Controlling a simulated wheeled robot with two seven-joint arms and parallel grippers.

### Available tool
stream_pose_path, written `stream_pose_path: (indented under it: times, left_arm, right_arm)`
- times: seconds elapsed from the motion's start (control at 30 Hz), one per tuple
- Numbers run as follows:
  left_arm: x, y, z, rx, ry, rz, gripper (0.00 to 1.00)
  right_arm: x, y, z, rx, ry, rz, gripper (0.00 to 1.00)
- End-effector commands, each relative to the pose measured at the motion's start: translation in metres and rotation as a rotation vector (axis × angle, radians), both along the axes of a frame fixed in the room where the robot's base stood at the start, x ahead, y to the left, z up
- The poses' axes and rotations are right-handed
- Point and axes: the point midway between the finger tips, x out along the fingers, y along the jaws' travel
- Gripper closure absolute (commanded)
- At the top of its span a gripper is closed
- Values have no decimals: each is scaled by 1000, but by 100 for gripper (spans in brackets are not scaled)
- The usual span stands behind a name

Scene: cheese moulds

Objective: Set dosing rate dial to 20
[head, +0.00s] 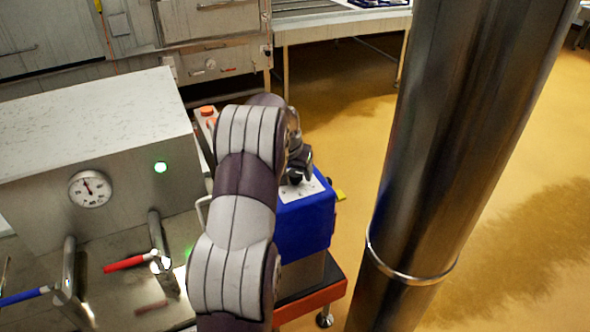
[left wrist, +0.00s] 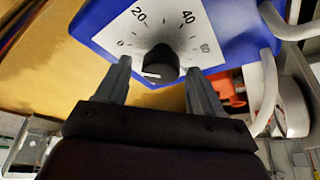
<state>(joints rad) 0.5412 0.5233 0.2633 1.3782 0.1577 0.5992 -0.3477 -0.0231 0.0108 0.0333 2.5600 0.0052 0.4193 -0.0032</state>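The dosing rate dial is a black round knob (left wrist: 160,62) on a white scale plate (left wrist: 165,22) marked 0, 20, 40 and 60, on top of a blue box (head: 305,228). A short white mark shows on the knob's lower left side in the left wrist view; I cannot tell exactly which number it points to. My left gripper (left wrist: 160,84) is open, one finger on each side of the knob with gaps visible. In the head view my left gripper (head: 298,165) is above the box and partly hides the plate. My right gripper is out of view.
A steel machine (head: 95,150) with a gauge (head: 90,188), a green light and red- and blue-handled levers stands at left. A thick steel column (head: 455,130) stands at right. Yellow floor lies open beyond the box.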

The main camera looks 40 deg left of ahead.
Motion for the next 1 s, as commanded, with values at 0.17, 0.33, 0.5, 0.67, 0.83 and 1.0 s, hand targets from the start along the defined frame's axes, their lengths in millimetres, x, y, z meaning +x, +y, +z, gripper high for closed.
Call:
stream_pose_path:
  times: [0.17,0.33,0.5,0.67,0.83,1.0]
  left_arm:
    - [0,0,0,0,0,0,87]
    - [0,0,0,0,0,-3,87]
    - [0,0,0,-2,0,-38,87]
    - [0,1,-1,-2,-1,-121,87]
    - [-1,2,-2,-2,0,-260,87]
    - [0,3,-1,-2,-1,-420,87]
  right_arm:
    - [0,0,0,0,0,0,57]
    - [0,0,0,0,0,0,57]
    - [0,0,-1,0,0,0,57]
    - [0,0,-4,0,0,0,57]
    - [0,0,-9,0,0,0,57]
    - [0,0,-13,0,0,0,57]
